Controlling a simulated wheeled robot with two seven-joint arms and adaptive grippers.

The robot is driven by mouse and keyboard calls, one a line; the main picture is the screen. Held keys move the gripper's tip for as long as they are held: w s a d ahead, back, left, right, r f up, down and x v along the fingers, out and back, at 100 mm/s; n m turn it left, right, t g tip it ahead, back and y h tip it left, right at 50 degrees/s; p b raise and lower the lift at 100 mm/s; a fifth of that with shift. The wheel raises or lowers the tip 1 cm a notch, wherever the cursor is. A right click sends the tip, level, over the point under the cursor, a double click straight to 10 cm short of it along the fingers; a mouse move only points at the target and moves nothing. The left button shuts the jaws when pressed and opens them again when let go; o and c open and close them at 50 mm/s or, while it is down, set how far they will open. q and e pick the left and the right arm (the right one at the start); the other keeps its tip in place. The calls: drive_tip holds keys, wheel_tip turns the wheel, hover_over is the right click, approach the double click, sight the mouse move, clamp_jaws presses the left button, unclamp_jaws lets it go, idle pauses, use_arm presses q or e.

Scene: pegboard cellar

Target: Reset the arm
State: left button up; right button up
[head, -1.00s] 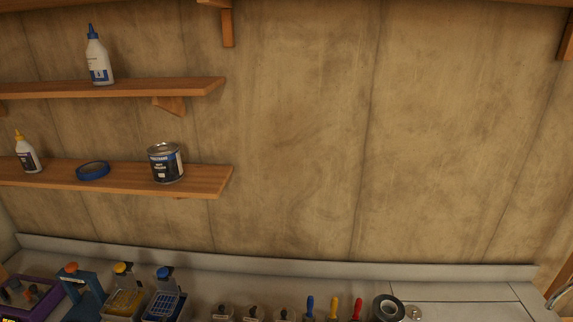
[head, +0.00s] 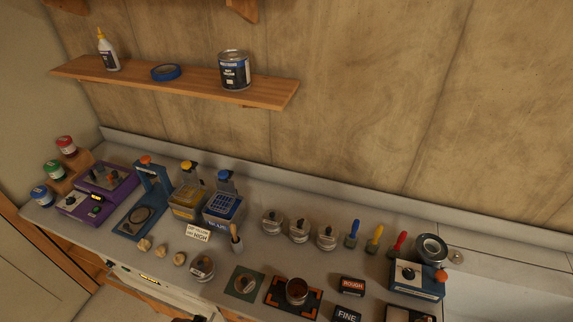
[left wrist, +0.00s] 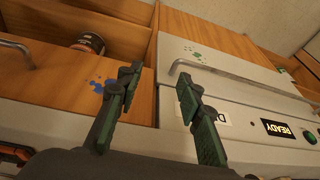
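My left gripper (left wrist: 159,88) shows in the left wrist view. Its two dark green fingers are spread apart with nothing between them. It is in front of wooden and pale fronts with metal handles (left wrist: 240,82), near a lit READY display (left wrist: 289,131). In the head view neither gripper can be made out, and my right gripper is in no frame.
The worktop (head: 330,205) holds a purple device (head: 85,203), a blue press (head: 140,205), a brown-filled tin (head: 297,290), several lidded jars and coloured-handled tools. A shelf (head: 190,91) above carries a bottle, blue tape and a can.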

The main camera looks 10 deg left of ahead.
use_arm(q)
drive_tip(key=s+d+f+g+b, duration=0.1)
drive_tip(key=s+f+b, duration=0.15)
drive_tip(key=f, duration=1.35)
drive_tip(key=s+f+b, duration=0.1)
drive_tip(key=s+f, duration=0.2)
drive_tip(key=f, duration=1.2)
drive_tip(key=s+f+m+g+b, duration=0.1)
drive_tip(key=s+f+b, duration=0.1)
drive_tip(key=s+f, duration=1.4)
drive_tip(key=shift+s+f+g+h, duration=0.3)
drive_tip(key=shift+s+f, duration=0.05)
drive_tip(key=shift+s, duration=0.25)
